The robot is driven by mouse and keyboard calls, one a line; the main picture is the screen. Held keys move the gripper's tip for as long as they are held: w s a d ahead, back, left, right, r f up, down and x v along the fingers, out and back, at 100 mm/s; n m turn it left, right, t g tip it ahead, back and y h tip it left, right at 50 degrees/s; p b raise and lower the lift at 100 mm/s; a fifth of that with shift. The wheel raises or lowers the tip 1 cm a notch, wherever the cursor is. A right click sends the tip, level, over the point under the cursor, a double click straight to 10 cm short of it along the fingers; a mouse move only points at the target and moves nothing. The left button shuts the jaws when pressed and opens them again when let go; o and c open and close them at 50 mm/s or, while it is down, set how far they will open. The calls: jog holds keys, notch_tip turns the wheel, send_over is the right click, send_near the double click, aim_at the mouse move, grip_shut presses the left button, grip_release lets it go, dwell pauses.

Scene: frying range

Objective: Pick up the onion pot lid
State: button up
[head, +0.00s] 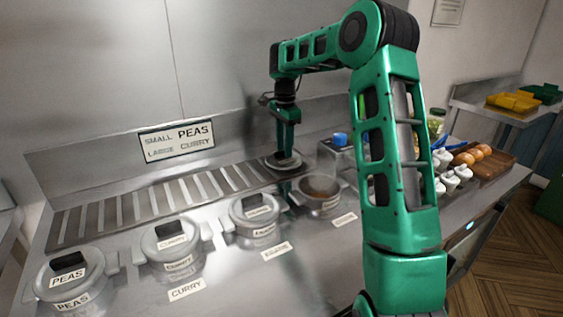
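A round grey lid (284,162) with a dark handle is at the right end of the slatted rack, behind an open pot (322,202). The writing on the lid and on that pot is too small to read. My gripper (283,149) points straight down with its tips at the lid's handle. From this angle I cannot tell whether the fingers are closed on the handle, or whether the lid rests on the rack or hangs just above it.
Lidded pots stand in a row to the left: peas (70,283), curry (172,250) and one with unclear writing (256,222). The slatted rack (150,200) is bare left of the lid. Bottles (450,180) and a brown tray (497,166) stand right of my arm.

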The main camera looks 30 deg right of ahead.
jog(key=shift+f, duration=0.3)
grip_shut()
jog(key=shift+r, duration=0.1)
